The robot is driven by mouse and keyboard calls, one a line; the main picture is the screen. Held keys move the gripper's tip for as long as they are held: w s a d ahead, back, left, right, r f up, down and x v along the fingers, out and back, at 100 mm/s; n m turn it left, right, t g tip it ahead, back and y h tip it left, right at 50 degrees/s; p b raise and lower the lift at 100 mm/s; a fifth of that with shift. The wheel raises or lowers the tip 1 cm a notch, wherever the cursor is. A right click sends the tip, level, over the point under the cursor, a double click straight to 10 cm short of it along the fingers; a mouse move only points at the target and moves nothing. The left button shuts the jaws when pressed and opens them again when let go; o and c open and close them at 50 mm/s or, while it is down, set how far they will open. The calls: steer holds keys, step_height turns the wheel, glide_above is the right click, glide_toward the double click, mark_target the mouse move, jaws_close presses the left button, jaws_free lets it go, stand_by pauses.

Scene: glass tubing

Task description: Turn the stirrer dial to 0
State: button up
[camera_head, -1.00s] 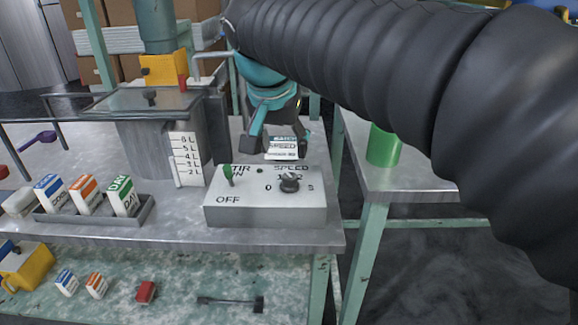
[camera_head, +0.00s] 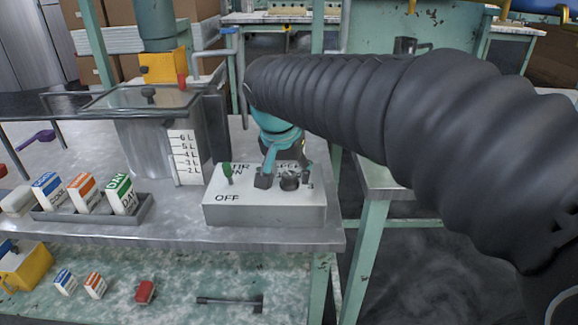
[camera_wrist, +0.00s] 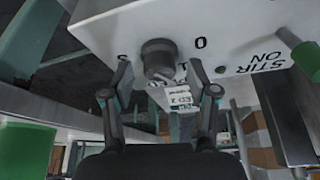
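The stirrer dial (camera_head: 289,182) is a small dark round knob on the right part of a pale control box (camera_head: 265,212). In the wrist view the dial (camera_wrist: 158,56) lies just beyond and between my fingertips, with the printed 0 beside it on the right. My gripper (camera_head: 284,177) is open, low over the box's top, one finger left of the dial and the other on its right. It also shows in the wrist view (camera_wrist: 158,78), with a gap on each side of the dial. I cannot tell where the dial points. My gripper hides the SPEED lettering.
A green switch lever (camera_head: 227,172) stands on the box's left, beside STIR ON and OFF. A metal tank (camera_head: 140,150) with a litre scale (camera_head: 186,155) is behind left. A tray (camera_head: 100,228) of labelled blocks stands left. A green cylinder (camera_wrist: 22,148) shows in the wrist view.

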jaws_close()
steer(key=shift+n, duration=0.4)
steer(key=n, duration=0.1)
steer(key=n+y, duration=0.1)
steer(key=n, duration=0.1)
steer(key=n+y, duration=0.1)
steer(key=shift+d+n, duration=0.25)
steer(key=shift+n, duration=0.15)
steer(key=n+y, duration=0.1)
steer(key=n, duration=0.2)
steer(key=n+g+y, duration=0.1)
steer(key=n, duration=0.2)
steer(key=shift+d, duration=0.1)
steer(key=shift+n, duration=0.3)
steer(key=shift+o, duration=0.8)
jaws_free()
steer(key=shift+r+y, duration=0.1)
steer(key=shift+y, duration=0.2)
